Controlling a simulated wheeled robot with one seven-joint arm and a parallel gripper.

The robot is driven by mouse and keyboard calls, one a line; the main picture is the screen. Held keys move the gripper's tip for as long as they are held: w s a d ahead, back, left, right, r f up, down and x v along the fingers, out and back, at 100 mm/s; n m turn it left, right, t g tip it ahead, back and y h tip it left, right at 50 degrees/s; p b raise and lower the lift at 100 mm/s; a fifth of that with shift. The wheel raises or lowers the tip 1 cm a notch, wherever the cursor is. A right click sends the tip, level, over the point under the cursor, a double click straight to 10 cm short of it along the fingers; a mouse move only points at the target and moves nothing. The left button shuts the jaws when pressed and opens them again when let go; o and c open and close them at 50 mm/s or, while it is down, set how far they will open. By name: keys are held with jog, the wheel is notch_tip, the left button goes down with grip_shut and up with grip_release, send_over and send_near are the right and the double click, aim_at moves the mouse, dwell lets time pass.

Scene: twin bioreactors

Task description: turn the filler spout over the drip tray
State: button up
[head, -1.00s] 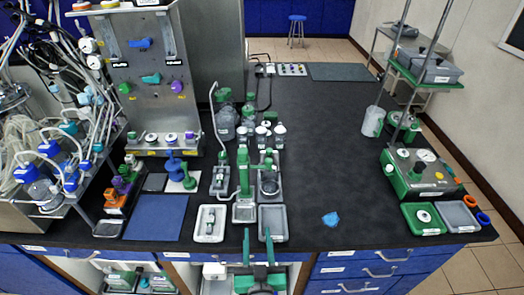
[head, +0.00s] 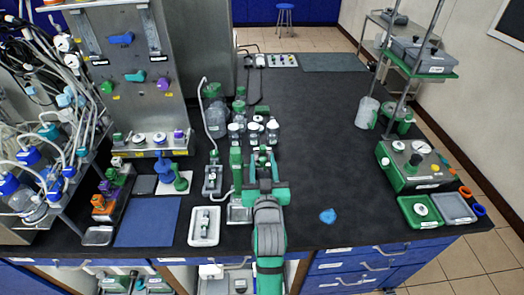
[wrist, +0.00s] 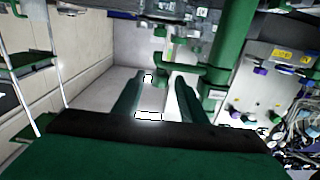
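The filler is a green upright post (head: 236,162) on the bench, with a grey tray (head: 239,215) at its foot. In the wrist view the post (wrist: 232,45) stands right of centre, and its green side spout (wrist: 185,72) reaches left from it. My gripper (head: 263,153) is just right of the post in the head view. In the wrist view my gripper (wrist: 158,88) has its two green fingers apart, with the spout's end near and beyond their tips. I cannot tell whether they touch it. My arm hides the tray area right of the post.
Several white-capped bottles (head: 254,130) stand just behind the filler. A white tray (head: 204,228) lies to its left, near a blue mat (head: 148,222).

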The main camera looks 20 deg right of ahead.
jog(key=shift+x, duration=2.65)
jog(key=shift+c, duration=0.3)
grip_shut()
